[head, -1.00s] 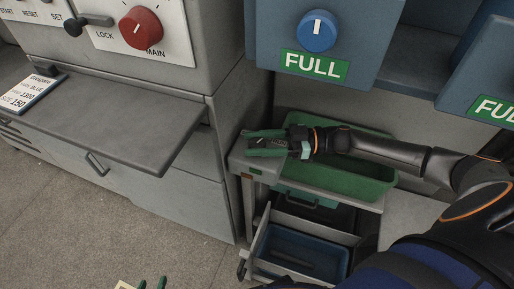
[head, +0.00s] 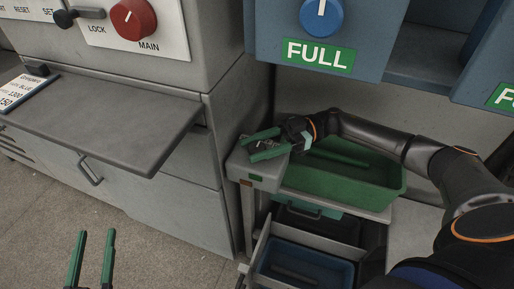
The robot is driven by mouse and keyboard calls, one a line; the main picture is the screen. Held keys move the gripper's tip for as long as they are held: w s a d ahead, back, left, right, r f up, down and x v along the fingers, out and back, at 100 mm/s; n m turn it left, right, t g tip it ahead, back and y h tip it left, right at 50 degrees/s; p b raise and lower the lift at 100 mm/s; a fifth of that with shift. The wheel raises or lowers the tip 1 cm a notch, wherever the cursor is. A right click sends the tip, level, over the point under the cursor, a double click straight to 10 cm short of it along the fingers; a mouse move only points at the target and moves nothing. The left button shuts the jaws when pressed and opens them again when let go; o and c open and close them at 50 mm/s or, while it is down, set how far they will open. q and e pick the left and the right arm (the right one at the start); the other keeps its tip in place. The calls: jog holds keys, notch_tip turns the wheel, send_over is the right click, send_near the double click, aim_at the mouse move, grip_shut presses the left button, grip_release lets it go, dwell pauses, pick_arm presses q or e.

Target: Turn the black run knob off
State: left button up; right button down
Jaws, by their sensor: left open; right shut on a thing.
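My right gripper (head: 263,145) is above the top of a small grey box (head: 262,173) at the centre, which has a green and a brown patch on its front. Its green fingers are closed around a small dark thing that looks like the black run knob (head: 259,145). The fingers hide much of the knob, so I cannot read its pointer or any label. My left gripper (head: 90,262) is at the lower left, with its two green fingers apart and nothing between them, over the floor.
A green tray (head: 340,188) lies right of the grey box. An open drawer (head: 262,245) with a blue bin stands below. Blue units with FULL signs (head: 318,55) hang above. A grey shelf (head: 110,120) juts out at left, under a red MAIN knob (head: 133,18).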

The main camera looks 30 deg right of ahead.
dwell(0.4)
jog(key=shift+c, duration=1.6)
grip_release()
